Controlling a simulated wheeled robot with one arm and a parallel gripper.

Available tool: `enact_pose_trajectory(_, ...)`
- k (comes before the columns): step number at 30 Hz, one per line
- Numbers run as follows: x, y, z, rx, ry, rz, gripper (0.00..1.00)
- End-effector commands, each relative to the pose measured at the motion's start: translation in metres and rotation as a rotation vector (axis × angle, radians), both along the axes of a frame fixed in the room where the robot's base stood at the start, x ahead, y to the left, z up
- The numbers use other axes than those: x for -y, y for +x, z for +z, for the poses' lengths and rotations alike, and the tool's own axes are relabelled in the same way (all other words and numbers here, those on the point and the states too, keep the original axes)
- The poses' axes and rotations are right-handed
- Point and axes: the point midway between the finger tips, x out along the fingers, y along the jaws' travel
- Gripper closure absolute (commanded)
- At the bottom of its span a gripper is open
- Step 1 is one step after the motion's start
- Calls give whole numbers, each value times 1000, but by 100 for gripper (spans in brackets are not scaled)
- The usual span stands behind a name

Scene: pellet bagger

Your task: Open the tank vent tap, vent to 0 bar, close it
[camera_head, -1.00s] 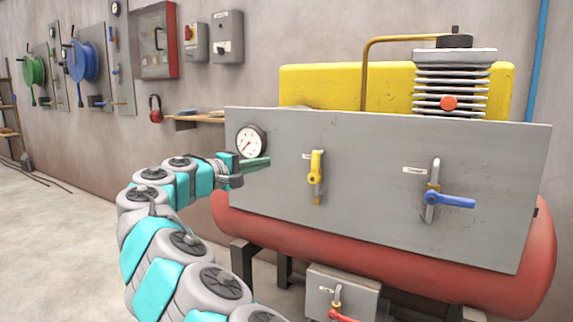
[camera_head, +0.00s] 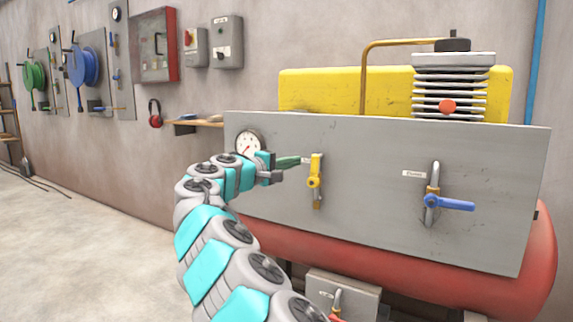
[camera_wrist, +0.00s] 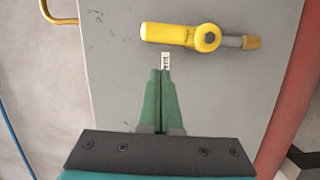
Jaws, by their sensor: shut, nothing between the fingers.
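A yellow lever tap (camera_head: 315,172) is on the grey panel (camera_head: 375,150) of the compressor. Its handle points up, in line with its brass pipe, and it also shows in the wrist view (camera_wrist: 170,33). My gripper (camera_head: 299,160) is shut and empty, its green fingers just left of the tap in the head view. In the wrist view the fingertips (camera_wrist: 161,72) point at a small label (camera_wrist: 166,61) below the handle, apart from the handle. A round gauge (camera_head: 248,142) has a red needle pointing lower left; my arm partly covers its lower edge. The label text is unreadable.
A blue lever tap (camera_head: 450,203) with its handle sideways is right on the same panel. A red-handled tap (camera_head: 336,314) is on a small box below, partly hidden by my arm. The red tank (camera_head: 400,255) runs beneath the panel.

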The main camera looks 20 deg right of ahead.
Motion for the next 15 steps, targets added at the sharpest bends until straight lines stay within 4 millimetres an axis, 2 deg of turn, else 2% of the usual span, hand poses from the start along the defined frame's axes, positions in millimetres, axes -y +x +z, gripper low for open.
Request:
enact_pose_trajectory(9, 13, -17, -2, 0, 0, -4, 100)
enact_pose_trajectory(15, 16, -19, -2, 0, 2, -1, 100)
